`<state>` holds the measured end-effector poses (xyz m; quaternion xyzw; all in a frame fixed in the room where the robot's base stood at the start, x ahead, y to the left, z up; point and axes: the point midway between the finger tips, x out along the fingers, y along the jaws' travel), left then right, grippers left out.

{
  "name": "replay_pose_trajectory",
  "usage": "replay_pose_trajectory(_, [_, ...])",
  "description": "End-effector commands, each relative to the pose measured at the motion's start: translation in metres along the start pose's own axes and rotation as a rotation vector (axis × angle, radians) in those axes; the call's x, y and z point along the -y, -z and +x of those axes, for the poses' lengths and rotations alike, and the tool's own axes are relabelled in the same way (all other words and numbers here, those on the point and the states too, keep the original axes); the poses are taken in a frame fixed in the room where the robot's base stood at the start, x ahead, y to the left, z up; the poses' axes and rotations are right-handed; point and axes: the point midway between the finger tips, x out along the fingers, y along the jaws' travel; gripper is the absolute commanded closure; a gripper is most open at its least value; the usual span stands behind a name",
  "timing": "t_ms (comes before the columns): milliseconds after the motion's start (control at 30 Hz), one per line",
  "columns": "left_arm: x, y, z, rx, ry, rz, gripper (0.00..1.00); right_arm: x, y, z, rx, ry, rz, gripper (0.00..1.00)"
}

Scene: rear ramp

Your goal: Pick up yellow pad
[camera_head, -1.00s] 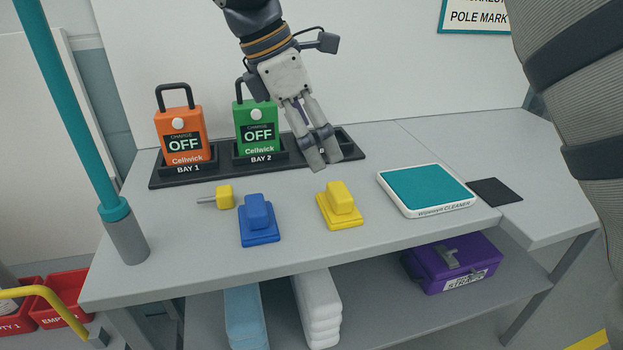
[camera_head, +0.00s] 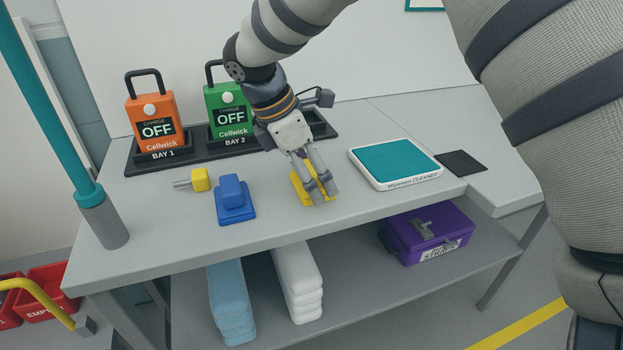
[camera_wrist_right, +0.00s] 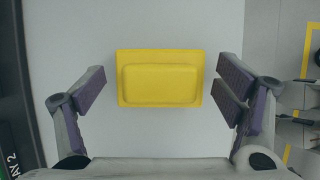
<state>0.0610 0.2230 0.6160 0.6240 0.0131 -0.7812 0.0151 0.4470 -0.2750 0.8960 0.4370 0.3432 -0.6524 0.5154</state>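The yellow pad (camera_head: 299,190) lies on the grey bench top, largely covered by my right gripper in the head view. My right gripper (camera_head: 318,196) is above it, pointing down. In the right wrist view the yellow pad (camera_wrist_right: 160,78) sits between the two open fingers of the right gripper (camera_wrist_right: 160,92), with a gap on each side. The fingers do not touch it. My left gripper is not in view.
A blue pad (camera_head: 234,200) and a small yellow piece with a grey pin (camera_head: 200,180) lie to the left. A teal-topped cleaner tray (camera_head: 395,163) is to the right. Orange (camera_head: 153,120) and green (camera_head: 229,110) chargers stand behind in a black dock.

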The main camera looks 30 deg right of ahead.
Motion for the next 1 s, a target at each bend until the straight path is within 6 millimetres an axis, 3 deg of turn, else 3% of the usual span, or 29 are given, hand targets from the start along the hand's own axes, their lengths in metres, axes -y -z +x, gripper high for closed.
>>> replay_pose_trajectory(33, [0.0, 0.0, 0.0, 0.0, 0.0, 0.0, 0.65, 0.0, 0.0, 0.0, 0.0, 0.0, 0.0, 0.36])
replay_pose_trajectory(100, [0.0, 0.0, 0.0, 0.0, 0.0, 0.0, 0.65, 0.0, 0.0, 0.0, 0.0, 0.0, 0.0, 0.51])
replay_pose_trajectory(467, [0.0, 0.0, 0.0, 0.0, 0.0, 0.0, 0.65, 0.0, -0.001, -0.002, 0.0, 0.0, 0.0, 0.52])
replay_pose_trajectory(667, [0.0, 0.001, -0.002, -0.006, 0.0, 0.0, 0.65, -0.001, -0.012, -0.03, -0.001, -0.003, 0.002, 0.52])
replay_pose_trajectory(900, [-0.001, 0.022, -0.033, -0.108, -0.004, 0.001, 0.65, 0.061, -0.041, -0.1, -0.003, -0.02, 0.006, 0.52])
replay_pose_trajectory(1000, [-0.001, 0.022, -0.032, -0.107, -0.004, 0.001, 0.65, 0.095, -0.044, -0.107, 0.0, -0.008, 0.002, 0.52])
